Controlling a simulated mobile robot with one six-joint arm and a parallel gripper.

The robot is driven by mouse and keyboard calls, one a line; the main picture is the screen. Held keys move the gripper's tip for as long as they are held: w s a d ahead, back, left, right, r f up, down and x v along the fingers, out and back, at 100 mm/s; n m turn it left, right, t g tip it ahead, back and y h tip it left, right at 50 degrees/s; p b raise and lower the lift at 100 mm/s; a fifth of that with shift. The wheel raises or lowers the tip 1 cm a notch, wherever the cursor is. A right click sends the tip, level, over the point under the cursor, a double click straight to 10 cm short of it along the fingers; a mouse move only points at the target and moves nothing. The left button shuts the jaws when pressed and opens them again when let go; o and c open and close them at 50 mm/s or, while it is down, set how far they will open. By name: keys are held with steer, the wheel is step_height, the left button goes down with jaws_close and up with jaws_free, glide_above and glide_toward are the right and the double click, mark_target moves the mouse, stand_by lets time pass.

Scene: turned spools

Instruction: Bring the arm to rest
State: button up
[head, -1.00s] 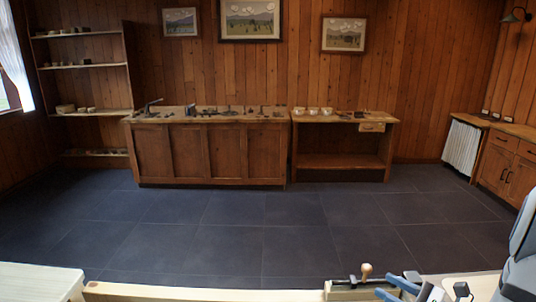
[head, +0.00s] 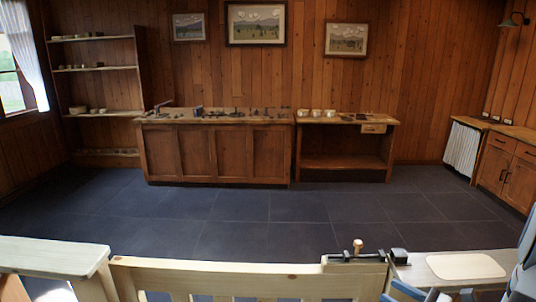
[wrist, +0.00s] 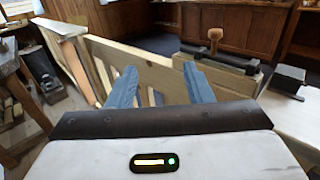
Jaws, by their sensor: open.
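My gripper (wrist: 160,88) shows in the wrist view with its two blue fingers spread apart and nothing between them. Beyond the fingers is a pale wooden rail with slats (wrist: 135,62). In the head view my gripper (head: 398,290) is only partly seen at the lower right, its blue parts cut off by the bottom edge. It is near the right end of the pale rail (head: 220,275). A dark clamp with a wooden knob (head: 357,250) sits on that end of the rail, and the knob shows in the wrist view (wrist: 214,36).
A pale board (head: 465,266) lies on the bench top at right. A pale bench end (head: 50,255) stands at left. Beyond is open dark tiled floor (head: 290,208), with a wooden counter (head: 215,155) and a side table (head: 345,162) against the far wall.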

steer(key=s+a+r+n+g, duration=0.1)
steer(key=s+a+n+g, duration=0.2)
steer(key=a+n+g, duration=0.3)
steer(key=s+a+r+n+g, duration=0.1)
steer(key=s+a+n+g, duration=0.1)
steer(key=a+n+g, duration=0.35)
steer(key=s+a+r+n+h, duration=0.2)
steer(key=s+n+h, duration=0.2)
steer(key=n+h, duration=0.2)
steer(key=s+a+r+n+t+h, duration=0.1)
steer(key=s+n+h, duration=0.4)
steer(key=n, duration=0.5)
steer(key=shift+a+r+h, duration=0.4)
steer(key=shift+r+h, duration=0.15)
steer(key=shift+h, duration=0.05)
steer(key=shift+c, duration=1.1)
